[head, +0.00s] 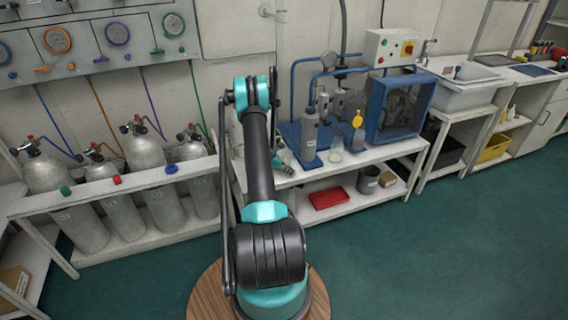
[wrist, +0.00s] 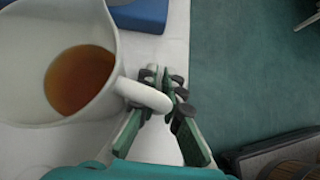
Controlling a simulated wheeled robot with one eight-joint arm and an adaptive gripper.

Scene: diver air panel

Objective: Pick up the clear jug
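A pale jug (wrist: 22,80) with amber liquid (wrist: 80,80) fills the left of the wrist view, seen from above. It looks whitish rather than fully clear. Its handle (wrist: 145,95) points right. My gripper (wrist: 163,78) has its fingers close together, one on each side of the handle's outer part, and looks shut on it. The handle hides part of the left finger. In the head view my gripper (head: 283,163) is at the front edge of the white bench, left of a grey cylinder on a blue base. My arm hides most of the jug there.
The grey cylinder (head: 309,135), a small clear vessel with pale liquid (head: 336,151) and a blue-framed fan unit (head: 400,106) stand on the white bench (head: 375,153). Gas cylinders (head: 145,150) stand in a rack at left. Green floor (head: 440,240) is clear at front right.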

